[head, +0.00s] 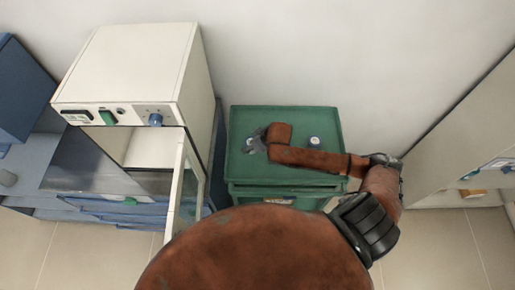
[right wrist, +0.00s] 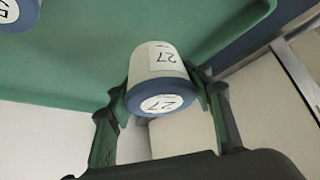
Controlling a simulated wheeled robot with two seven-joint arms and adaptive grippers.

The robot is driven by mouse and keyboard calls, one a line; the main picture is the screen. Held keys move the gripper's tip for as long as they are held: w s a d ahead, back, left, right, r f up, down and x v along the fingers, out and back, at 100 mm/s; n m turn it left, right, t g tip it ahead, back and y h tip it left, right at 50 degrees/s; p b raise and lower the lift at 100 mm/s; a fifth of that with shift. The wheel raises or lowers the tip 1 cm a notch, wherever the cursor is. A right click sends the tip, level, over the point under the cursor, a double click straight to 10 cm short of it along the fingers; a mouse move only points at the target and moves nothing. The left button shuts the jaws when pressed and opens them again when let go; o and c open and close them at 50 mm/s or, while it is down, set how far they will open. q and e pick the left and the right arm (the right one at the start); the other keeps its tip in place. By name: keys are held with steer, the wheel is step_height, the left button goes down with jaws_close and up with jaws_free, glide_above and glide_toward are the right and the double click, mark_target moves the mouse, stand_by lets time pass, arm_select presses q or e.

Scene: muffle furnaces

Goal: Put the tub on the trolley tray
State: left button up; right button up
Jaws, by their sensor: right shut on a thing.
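A white tub with a blue lid and a "27" label (right wrist: 160,75) is between the fingers of my right gripper (right wrist: 162,98) in the right wrist view. The gripper is shut on it. In the head view my right gripper (head: 257,142) is over the left part of the green trolley tray (head: 300,116), and the held tub shows only as a small pale patch. The green tray (right wrist: 100,50) lies behind the tub in the wrist view; I cannot tell whether they touch. My left gripper is not in view.
A second blue-lidded tub (head: 314,142) stands on the tray's right part; it shows at the wrist view's top left (right wrist: 14,14). A white furnace (head: 135,70) with its door (head: 185,185) open stands left of the trolley. A pale cabinet (head: 465,140) is at right.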

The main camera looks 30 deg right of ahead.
steer(key=shift+d+f, duration=1)
steer(key=shift+f, duration=0.25)
steer(key=shift+d+f, duration=0.55)
steer(key=shift+f, duration=0.1)
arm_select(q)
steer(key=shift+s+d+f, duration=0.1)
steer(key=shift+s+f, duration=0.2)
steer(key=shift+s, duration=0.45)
arm_select(e)
steer(key=shift+d+f, duration=0.1)
steer(key=shift+f, duration=1.55)
steer(key=shift+f, duration=0.1)
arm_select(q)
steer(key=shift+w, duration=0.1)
arm_select(e)
steer(key=o, duration=1.3)
steer(key=shift+o, duration=0.2)
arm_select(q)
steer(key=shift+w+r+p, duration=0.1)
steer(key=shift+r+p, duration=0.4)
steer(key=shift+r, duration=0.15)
arm_select(e)
steer(key=v, duration=1.2)
